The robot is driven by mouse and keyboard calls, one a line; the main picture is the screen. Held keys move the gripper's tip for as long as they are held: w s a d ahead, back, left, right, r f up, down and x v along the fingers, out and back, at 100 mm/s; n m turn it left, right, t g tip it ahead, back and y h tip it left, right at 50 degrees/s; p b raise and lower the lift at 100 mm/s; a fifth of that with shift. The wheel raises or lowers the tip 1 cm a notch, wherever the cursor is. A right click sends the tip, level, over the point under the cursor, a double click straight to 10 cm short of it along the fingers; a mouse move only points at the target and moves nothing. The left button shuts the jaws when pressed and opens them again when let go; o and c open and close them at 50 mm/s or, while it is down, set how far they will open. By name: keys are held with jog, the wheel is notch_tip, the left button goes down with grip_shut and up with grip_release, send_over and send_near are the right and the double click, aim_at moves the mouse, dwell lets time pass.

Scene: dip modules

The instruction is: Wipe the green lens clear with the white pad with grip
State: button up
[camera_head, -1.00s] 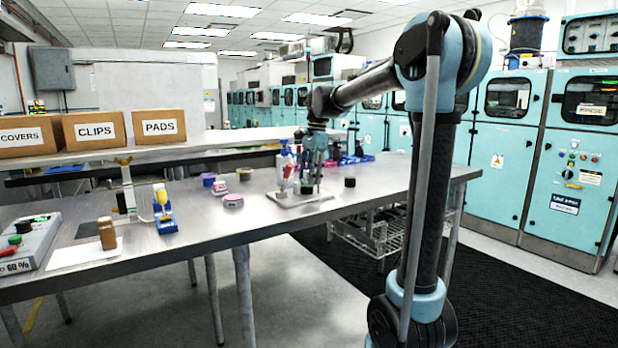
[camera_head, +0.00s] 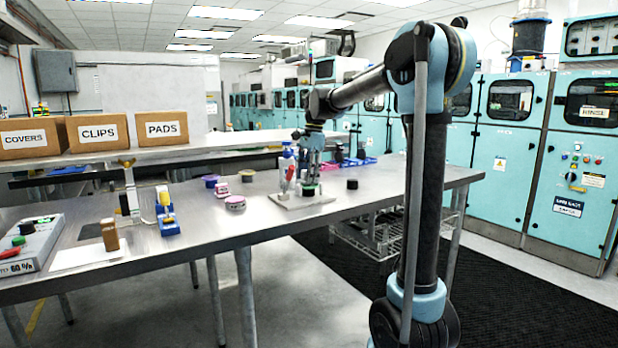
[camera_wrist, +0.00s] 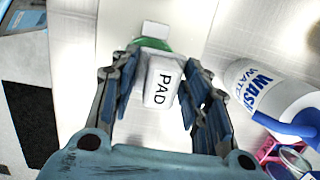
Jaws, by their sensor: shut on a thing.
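The white pad with grip, marked PAD, is between the fingers of my gripper (camera_wrist: 160,92) in the wrist view, and the gripper is shut on it; its bare top shows here (camera_wrist: 164,70). The green lens (camera_wrist: 152,44) shows as a green rim just beyond the pad's far end; the pad and fingers hide most of it. In the head view my gripper (camera_head: 309,184) points down over the green lens (camera_head: 308,190) on a pale plate (camera_head: 290,201). Whether the pad touches the lens cannot be told.
A white WASH WATER bottle (camera_wrist: 252,85) stands close right of my gripper in the wrist view. A dark round piece (camera_head: 352,184) lies right of the plate. The table's front middle is clear.

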aim_at(312, 185)
jog(key=shift+w+a, duration=0.15)
jog(key=shift+w, duration=0.25)
jog(key=shift+s, duration=0.15)
jog(key=shift+s+d, duration=0.45)
jog(key=shift+s, duration=0.35)
jog(key=shift+s+d, duration=0.55)
jog(key=shift+s, duration=0.3)
jog(key=shift+f, duration=0.1)
jog(key=shift+d+f, duration=0.1)
jog(key=shift+w, duration=0.15)
jog(key=shift+w+a, duration=0.55)
jog(key=shift+w, duration=0.3)
jog(key=shift+w+a, duration=0.5)
jog(key=shift+w, duration=0.3)
